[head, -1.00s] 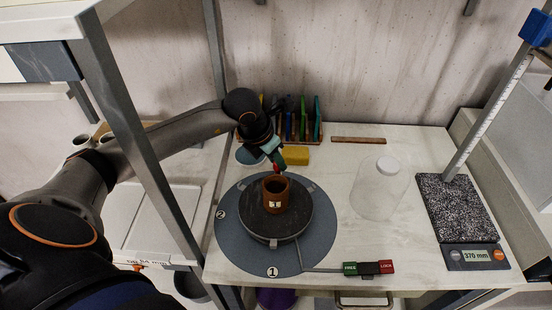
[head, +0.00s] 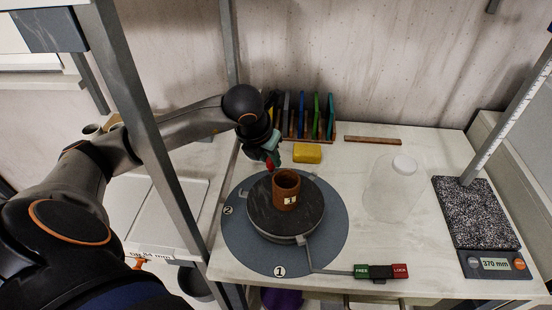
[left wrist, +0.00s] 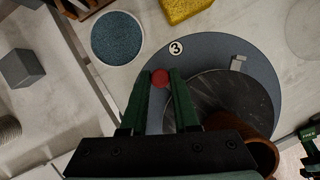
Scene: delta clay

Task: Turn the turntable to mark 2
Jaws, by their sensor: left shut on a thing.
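The turntable has a dark round plate (head: 262,222) on a wider grey base disc (head: 238,236). The base bears white marks 1 (head: 279,271) and 2 (head: 228,210) in the head view, and mark 3 (left wrist: 176,47) in the left wrist view. My left gripper (head: 269,165), at the back left of the plate, is shut on a red knob (left wrist: 160,78) at the plate's edge, close to mark 3. A brown mug (head: 284,183) labelled 1 stands upright on the plate.
A FREE/LOCK slider (head: 380,280) lies at the table's front edge. A yellow sponge (head: 307,153) and a rack of coloured plates (head: 305,118) stand behind. A clear jar (head: 388,195) and a height gauge (head: 475,215) stand at right. A metal post (head: 150,130) stands before my left arm.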

